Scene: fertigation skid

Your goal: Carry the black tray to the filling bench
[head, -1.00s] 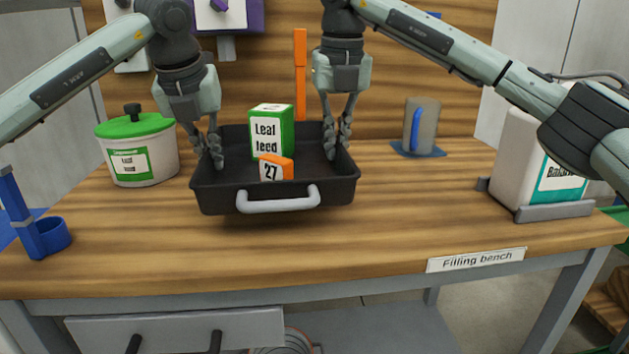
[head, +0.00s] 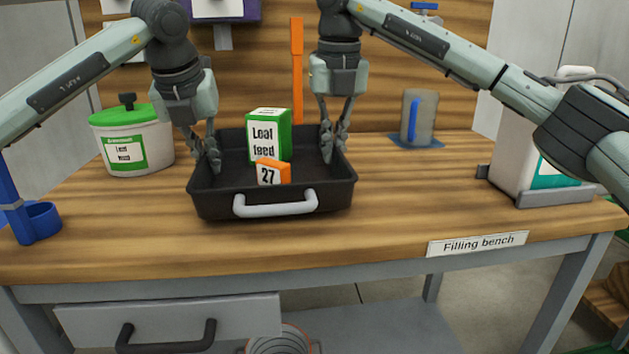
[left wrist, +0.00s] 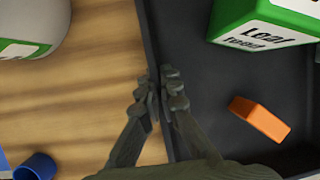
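The black tray (head: 335,194) is over the wooden top of the filling bench (head: 400,220), roughly level, its light grey handle facing me. Whether it touches the bench top is hard to tell. A green-and-white Leaf feed box (head: 264,138) and a small orange block marked 27 (head: 270,173) are inside it. My left gripper (head: 209,163) is closed on the tray's left wall; the left wrist view shows the wall between its fingers (left wrist: 165,95). My right gripper (head: 333,155) is at the tray's right wall, its fingers seemingly closed over the rim.
A white tub with a green lid (head: 135,145) stands left of the tray. A blue ring holder (head: 40,222) is at the left front. A grey cylinder on a blue base (head: 418,118) and a white canister (head: 515,155) stand to the right. Bare bench top lies right of the tray.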

